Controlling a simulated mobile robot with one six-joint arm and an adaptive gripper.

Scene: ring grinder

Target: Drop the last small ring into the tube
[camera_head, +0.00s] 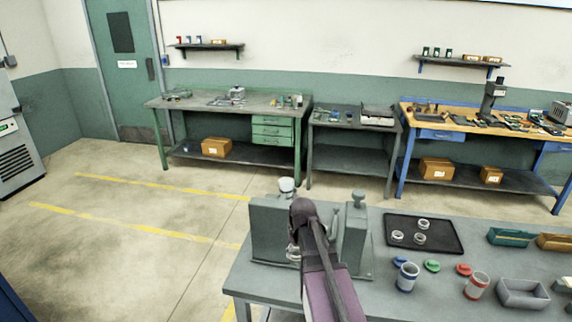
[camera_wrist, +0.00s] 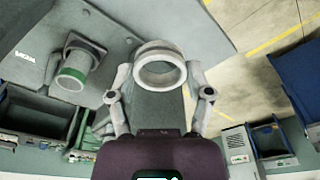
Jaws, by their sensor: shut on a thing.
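My gripper (camera_wrist: 159,75) is shut on a pale grey metal ring (camera_wrist: 160,50), with one fingertip at each side of it. The ring's hole is open and shows a grey surface behind. A short tube with a green band (camera_wrist: 72,76) stands out from a grey machine surface left of the ring in the wrist view, apart from it. In the head view my gripper (camera_head: 293,252) is mostly hidden behind my own arm, between the two grey blocks of the machine (camera_head: 268,232). The held ring cannot be made out clearly there.
A black tray (camera_head: 450,246) with several rings lies right of the machine. In front stand a blue-banded cup (camera_head: 406,277), a red-banded cup (camera_head: 477,286), coloured lids (camera_head: 432,266) and a grey bin (camera_head: 523,294). A knob (camera_head: 358,198) tops the machine's right block.

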